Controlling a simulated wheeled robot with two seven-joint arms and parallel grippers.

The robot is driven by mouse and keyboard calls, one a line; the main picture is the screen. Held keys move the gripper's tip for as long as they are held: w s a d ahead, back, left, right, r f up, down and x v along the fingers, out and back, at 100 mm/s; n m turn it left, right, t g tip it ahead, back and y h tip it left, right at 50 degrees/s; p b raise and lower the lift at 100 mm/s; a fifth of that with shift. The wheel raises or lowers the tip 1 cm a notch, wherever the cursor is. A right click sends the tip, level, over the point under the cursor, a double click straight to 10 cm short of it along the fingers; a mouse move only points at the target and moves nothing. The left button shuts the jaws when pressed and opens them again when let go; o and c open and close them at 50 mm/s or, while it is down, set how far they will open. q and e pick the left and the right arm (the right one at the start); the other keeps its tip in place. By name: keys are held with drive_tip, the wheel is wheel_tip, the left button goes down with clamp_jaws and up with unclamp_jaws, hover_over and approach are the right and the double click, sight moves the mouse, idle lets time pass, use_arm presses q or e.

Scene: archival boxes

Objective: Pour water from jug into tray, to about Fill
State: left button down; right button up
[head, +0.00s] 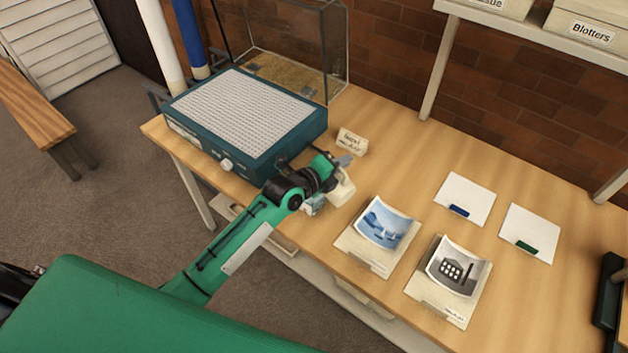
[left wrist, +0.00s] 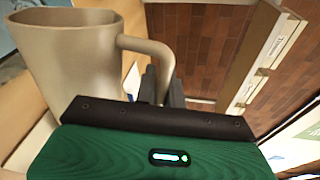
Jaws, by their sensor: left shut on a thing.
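A cream jug (head: 342,190) is held up by my left gripper (head: 328,172), over the table beside the teal-framed box. In the left wrist view the jug (left wrist: 68,60) fills the upper left and its handle (left wrist: 150,45) comes down to the dark fingers of my left gripper (left wrist: 160,88). They are shut on the handle. The jug looks roughly upright in the head view; its inside and any water cannot be seen. No tray with a readable Fill mark can be made out. My right gripper is not in view.
A teal box with a white dotted top (head: 245,112) stands left on the wooden table (head: 420,170). Behind it is a glass tank (head: 295,50). A small label card (head: 352,141) stands nearby. Two pictures (head: 384,225) (head: 458,268) lie on cream bases, front right. Two white cards (head: 464,198) (head: 529,233) lie farther right.

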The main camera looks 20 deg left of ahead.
sight(347, 179)
use_arm(q)
drive_tip(key=shift+a+r, duration=0.1)
drive_tip(key=shift+r, duration=0.1)
idle(0.3)
drive_tip(key=shift+m, duration=0.9)
drive_tip(key=d, duration=0.1)
drive_tip(key=s+d+f, duration=0.1)
drive_tip(key=s+d, duration=0.1)
drive_tip(key=shift+s+d+f, duration=0.1)
drive_tip(key=shift+d+f, duration=0.1)
drive_tip(key=shift+f, duration=0.05)
drive_tip(key=shift+s+d+m+t+y+p, duration=0.2)
drive_tip(key=shift+d+m+t+y+p, duration=0.1)
drive_tip(key=shift+d+m+p, duration=0.15)
drive_tip(key=shift+a+f, duration=0.1)
drive_tip(key=shift+f, duration=0.1)
drive_tip(key=shift+s+d+f+m+b, duration=0.25)
drive_tip(key=shift+d+f+m+b, duration=0.2)
drive_tip(key=shift+f+m, duration=0.35)
drive_tip(key=shift+r, duration=0.1)
